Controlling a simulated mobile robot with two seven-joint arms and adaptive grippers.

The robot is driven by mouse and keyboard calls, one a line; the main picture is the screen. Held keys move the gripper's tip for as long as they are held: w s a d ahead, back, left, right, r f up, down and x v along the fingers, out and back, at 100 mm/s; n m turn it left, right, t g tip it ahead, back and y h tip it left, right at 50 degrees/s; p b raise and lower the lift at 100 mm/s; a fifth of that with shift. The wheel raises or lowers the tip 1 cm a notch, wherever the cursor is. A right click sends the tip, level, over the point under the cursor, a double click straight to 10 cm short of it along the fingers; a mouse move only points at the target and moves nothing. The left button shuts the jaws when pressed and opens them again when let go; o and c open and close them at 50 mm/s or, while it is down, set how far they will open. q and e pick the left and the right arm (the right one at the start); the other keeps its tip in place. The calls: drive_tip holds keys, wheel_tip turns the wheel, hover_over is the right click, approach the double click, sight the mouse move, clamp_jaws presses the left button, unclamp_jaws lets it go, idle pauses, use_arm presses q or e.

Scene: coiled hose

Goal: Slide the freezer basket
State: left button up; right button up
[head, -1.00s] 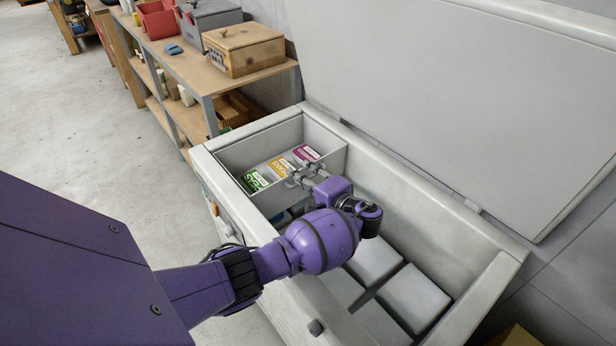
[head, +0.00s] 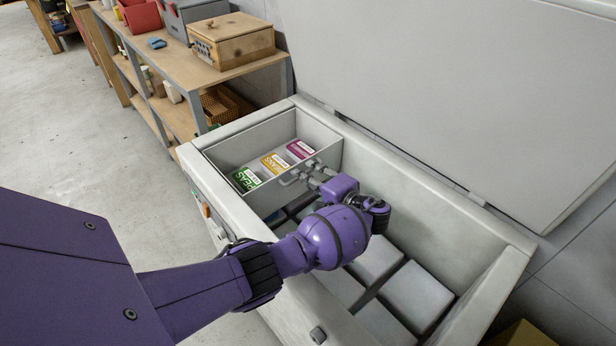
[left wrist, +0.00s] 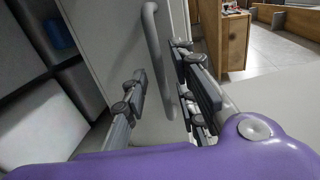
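The freezer basket (head: 268,203) is a pale grey box at the left end of the open chest freezer. Green, yellow and magenta packets lie in it. My left gripper (head: 308,174) is at the basket's side wall that faces the middle of the freezer. In the left wrist view, a grey bar handle (left wrist: 154,55) stands out from the basket wall (left wrist: 112,35). My left gripper (left wrist: 165,100) is open there, with its fingers on either side of the handle. I cannot tell whether they touch it. My right gripper is not in view.
The chest freezer (head: 440,210) has its lid (head: 440,90) raised at the back. Grey blocks (head: 416,297) lie on the freezer floor right of the basket. A wooden shelf (head: 180,75) with boxes stands beyond the freezer's left end.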

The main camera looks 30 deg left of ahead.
use_arm(q)
drive_tip(key=shift+a, duration=0.15)
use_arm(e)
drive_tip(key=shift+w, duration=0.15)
use_arm(q)
clamp_jaws()
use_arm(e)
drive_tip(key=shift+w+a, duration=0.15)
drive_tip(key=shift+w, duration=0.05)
